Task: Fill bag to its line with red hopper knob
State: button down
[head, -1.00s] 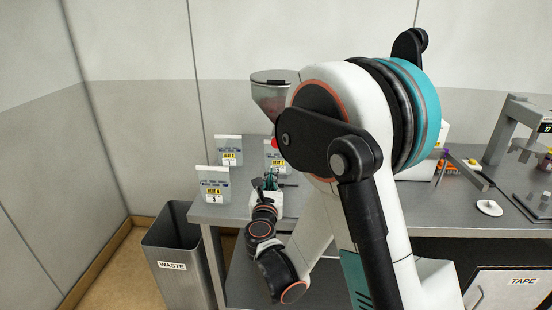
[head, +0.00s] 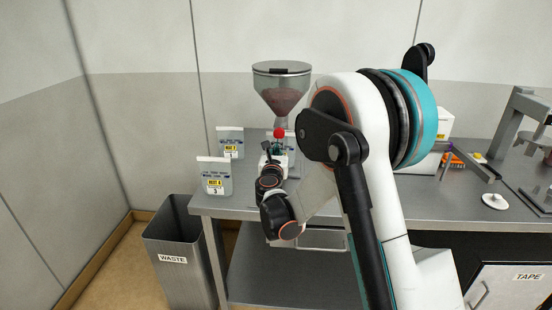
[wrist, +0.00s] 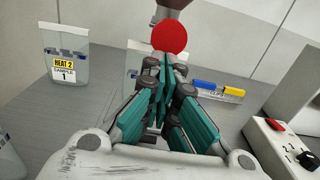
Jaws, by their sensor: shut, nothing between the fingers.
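The hopper (head: 282,92) is a clear funnel with reddish-brown contents at the back of the bench. Its red knob (head: 279,132) also shows in the wrist view (wrist: 170,36) as a round red ball. My gripper (head: 272,149) is shut and empty. In the wrist view its teal fingertips (wrist: 168,64) point at the knob, just below it in the picture; I cannot tell if they touch. A clear bag (wrist: 134,76) stands behind the fingers, mostly hidden, so its fill level and line cannot be read.
Two other labelled bags, a rear one (head: 230,143) and a front one (head: 215,177), stand left on the bench. A white box with a red switch (wrist: 275,124) is at right. The waste bin (head: 178,250) stands left of the bench.

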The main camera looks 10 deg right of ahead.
jog(key=shift+w+d, duration=0.15)
jog(key=shift+w, duration=0.3)
jog(key=shift+x, duration=1.75)
dwell(5.8)
